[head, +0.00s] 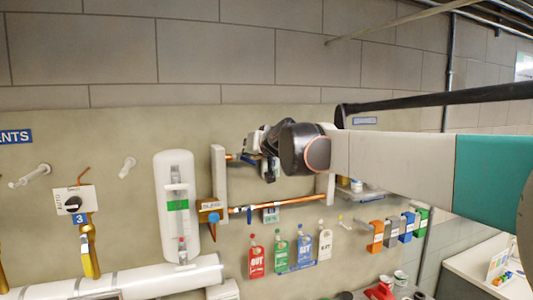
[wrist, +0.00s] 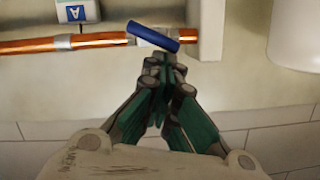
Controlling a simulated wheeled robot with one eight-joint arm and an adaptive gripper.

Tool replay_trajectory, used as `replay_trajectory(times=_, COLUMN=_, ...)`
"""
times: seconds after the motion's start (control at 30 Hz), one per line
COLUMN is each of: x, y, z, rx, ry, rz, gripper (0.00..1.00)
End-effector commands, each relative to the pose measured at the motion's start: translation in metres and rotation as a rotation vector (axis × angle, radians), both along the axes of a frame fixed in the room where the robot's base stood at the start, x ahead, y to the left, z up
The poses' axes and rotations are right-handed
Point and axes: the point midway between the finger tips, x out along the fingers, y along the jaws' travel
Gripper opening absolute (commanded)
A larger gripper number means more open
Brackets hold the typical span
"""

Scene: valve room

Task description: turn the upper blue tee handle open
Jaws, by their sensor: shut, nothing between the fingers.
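In the wrist view the blue tee handle (wrist: 153,38) is a short bar on a copper pipe (wrist: 100,40). It lies slantwise across the pipe, near a pale bracket (wrist: 211,30). My gripper (wrist: 162,62) is shut and empty, its fingertips close together just beside the bar. I cannot tell whether they touch it. In the head view my gripper (head: 251,157) is at the upper copper pipe, and the arm hides most of that pipe and the upper handle. A lower blue handle (head: 249,215) shows on the lower copper pipe (head: 295,201).
A white cylinder (head: 164,205) stands left of the pipe brackets. Coloured tags (head: 256,262) hang below the lower pipe. Coloured padlock-like blocks (head: 376,236) hang at the right. A blue-marked label (wrist: 76,12) sits beside the pipe in the wrist view.

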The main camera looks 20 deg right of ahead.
Motion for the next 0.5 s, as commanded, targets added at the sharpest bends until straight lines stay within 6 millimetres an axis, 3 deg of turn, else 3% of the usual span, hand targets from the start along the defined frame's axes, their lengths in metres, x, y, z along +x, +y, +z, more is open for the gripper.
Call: replay_trajectory(times=0.5, x=-0.0035, y=0.0005, z=-0.0009, rx=-0.091, ry=-0.004, rz=0.002, gripper=0.0)
